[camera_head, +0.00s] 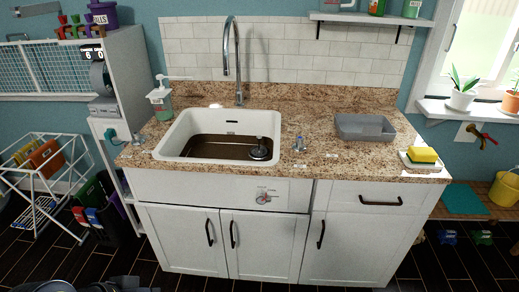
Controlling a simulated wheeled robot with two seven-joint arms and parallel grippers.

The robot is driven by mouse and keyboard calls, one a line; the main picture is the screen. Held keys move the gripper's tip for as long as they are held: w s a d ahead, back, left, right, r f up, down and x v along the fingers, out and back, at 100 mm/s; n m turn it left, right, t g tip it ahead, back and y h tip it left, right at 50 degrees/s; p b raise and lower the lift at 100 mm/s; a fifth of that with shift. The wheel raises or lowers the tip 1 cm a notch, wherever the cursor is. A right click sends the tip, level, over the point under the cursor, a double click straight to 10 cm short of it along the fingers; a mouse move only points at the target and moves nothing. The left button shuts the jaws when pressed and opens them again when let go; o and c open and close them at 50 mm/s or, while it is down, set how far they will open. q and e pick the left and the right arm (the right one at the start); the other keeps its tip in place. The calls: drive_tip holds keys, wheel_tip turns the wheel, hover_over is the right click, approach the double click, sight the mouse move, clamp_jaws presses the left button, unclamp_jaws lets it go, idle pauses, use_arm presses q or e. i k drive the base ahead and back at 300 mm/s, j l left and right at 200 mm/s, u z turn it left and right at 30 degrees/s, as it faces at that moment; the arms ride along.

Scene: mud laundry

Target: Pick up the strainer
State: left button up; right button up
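A dark round piece with an upright metal knob (259,149) sits in the right part of the white sink and looks like the strainer. The sink (170,148) holds brown muddy water, and I cannot tell how much of the piece is under it. A small metallic object (299,144) stands on the counter right of the sink; its kind is too small to tell. Dark parts of my own body show at the bottom left edge, with no gripper fingers to make out. My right gripper is not in view.
A tall faucet (238,62) rises behind the sink. A soap bottle (160,98) stands left of it. A grey tray (364,127) and a yellow sponge (423,155) lie on the granite counter (350,158) at right. A drying rack (45,185) stands at left.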

sight(258, 151)
drive_tip(key=i+j+u, duration=0.2)
drive_tip(key=i+j, duration=0.35)
drive_tip(key=i+j+u, duration=0.2)
drive_tip(key=i+j, duration=0.25)
drive_tip(key=i+j+u, duration=0.2)
drive_tip(key=i+j, duration=0.15)
drive_tip(key=i, duration=0.4)
